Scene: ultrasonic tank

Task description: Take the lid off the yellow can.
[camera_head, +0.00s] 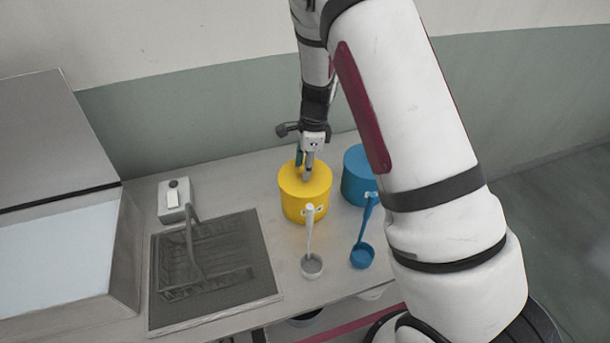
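The yellow can (303,205) stands upright on the grey bench, with its yellow lid (318,183) on top. My gripper (306,172) points down over the middle of the lid, its fingers at or just above the lid's top. The fingers and a small dark green part beside them cover the lid's centre, so any knob there is hidden. I cannot tell whether the fingers touch the lid or hold something.
A blue can (357,183) stands close to the right. A white-handled scoop (311,262) and a blue scoop (362,255) lie in front. A wire basket (205,275) on a dark mat (260,290), a small grey box (172,198) and an open tank (125,250) are left.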

